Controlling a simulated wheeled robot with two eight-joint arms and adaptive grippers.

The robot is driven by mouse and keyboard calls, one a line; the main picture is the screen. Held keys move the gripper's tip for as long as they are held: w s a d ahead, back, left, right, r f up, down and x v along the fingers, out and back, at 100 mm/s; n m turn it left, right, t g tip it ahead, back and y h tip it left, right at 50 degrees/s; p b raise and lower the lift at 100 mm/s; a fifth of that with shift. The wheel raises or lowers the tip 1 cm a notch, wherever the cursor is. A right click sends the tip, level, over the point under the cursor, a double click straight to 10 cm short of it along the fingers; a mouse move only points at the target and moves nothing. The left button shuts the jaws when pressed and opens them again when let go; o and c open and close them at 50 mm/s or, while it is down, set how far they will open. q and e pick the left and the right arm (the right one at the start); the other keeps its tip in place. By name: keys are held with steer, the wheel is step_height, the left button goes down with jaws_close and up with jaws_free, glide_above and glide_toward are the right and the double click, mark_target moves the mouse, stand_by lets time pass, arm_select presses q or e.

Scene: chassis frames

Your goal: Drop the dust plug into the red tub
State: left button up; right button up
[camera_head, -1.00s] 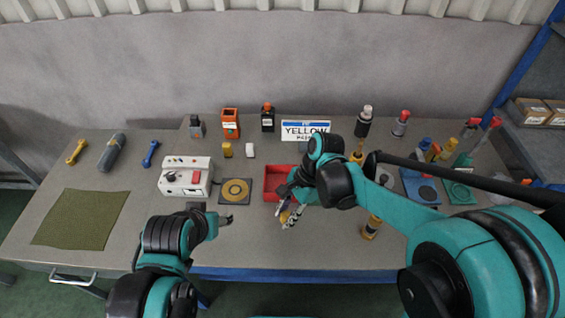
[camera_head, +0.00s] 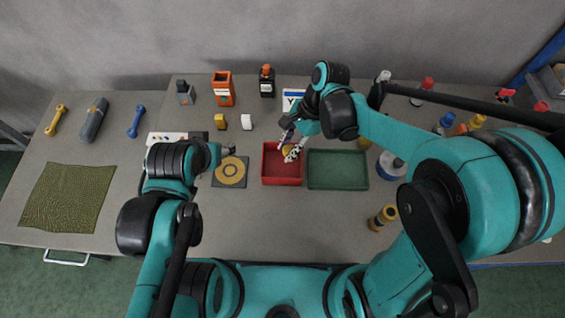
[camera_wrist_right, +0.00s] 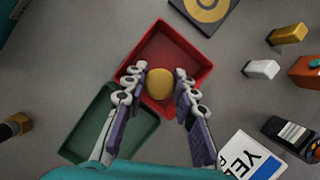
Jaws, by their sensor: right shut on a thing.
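The red tub (camera_head: 282,181) sits mid-table in the head view. It also shows in the right wrist view (camera_wrist_right: 196,48), beyond my fingers. My right gripper (camera_head: 291,148) is over the tub, shut on a rounded yellow plug. The plug (camera_wrist_right: 158,84) shows between the fingertips in the right wrist view, against the tub's inside. Its exact height above the tub floor is hard to tell. My left gripper (camera_head: 229,151) is near the dark square mat, apart from the tub; its fingers are too small to read.
A green tray (camera_head: 338,183) adjoins the red tub on the right. A dark mat with a yellow ring (camera_head: 231,172) lies to its left. A yellow-black cylinder (camera_head: 383,217) lies nearer the front. Small blocks and bottles stand behind. The table in front of the tub is clear.

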step_height(320, 180, down, 5)
steer(key=b, duration=0.3)
steer(key=o, duration=1)
steer(key=v, duration=1.2)
